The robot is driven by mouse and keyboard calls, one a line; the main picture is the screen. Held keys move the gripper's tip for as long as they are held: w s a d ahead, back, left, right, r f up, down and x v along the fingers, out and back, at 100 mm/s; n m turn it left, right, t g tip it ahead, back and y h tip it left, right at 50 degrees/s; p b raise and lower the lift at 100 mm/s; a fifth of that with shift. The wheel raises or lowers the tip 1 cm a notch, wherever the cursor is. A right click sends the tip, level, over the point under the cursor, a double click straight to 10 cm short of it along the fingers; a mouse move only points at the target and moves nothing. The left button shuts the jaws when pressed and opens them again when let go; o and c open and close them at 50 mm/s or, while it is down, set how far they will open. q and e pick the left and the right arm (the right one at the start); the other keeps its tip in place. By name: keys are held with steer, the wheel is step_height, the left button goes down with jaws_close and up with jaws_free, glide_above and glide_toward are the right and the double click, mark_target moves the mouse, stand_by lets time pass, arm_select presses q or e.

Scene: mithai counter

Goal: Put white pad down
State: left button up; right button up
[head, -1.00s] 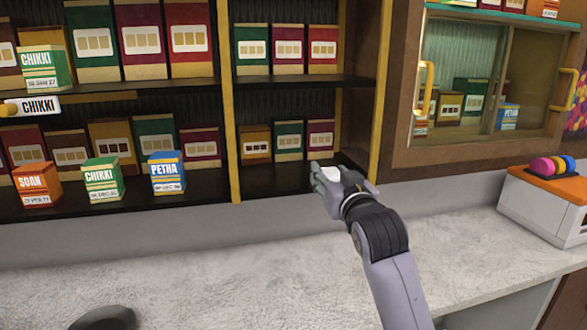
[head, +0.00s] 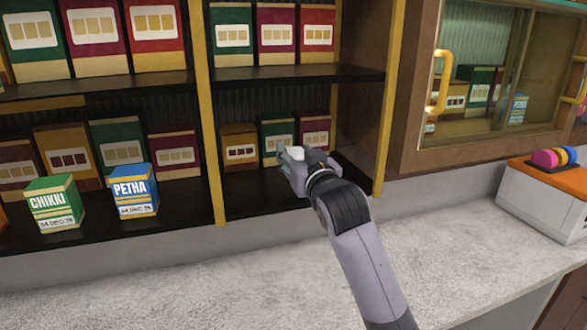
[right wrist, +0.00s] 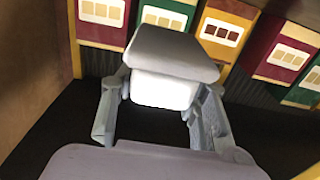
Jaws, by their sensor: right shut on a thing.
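My right gripper (head: 288,156) is shut on the white pad (head: 299,153), of which only a small part shows in the head view. In the right wrist view, the white pad (right wrist: 160,90) shows as a pale block between the grey finger parts, with a grey piece partly covering it. The gripper is at the lower right shelf compartment, in front of the boxes there. The black shelf board (head: 246,198) is below it. I cannot tell whether the pad touches anything besides the gripper. My left gripper is not in view.
A brown box (head: 240,152), a green box (head: 270,131) and a maroon box (head: 315,132) stand behind my gripper. A yellow post (head: 216,170) is to the left, with a PETHA box (head: 134,190) beyond. Bare shelf lies left of the gripper. The counter (head: 190,285) below is mostly clear.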

steer(key=shift+f, duration=0.4)
steer(key=f, duration=0.2)
steer(key=shift+w+a+f+p, duration=0.15)
steer(key=shift+w+f+p, duration=0.15)
steer(key=shift+f+p, duration=0.1)
steer(key=shift+f, duration=0.6)
steer(key=o, duration=0.7)
steer(key=shift+f, duration=0.15)
steer(key=shift+o, duration=2.2)
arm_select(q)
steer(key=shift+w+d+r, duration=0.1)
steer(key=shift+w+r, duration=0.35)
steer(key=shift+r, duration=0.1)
arm_select(e)
steer(key=shift+s, duration=0.15)
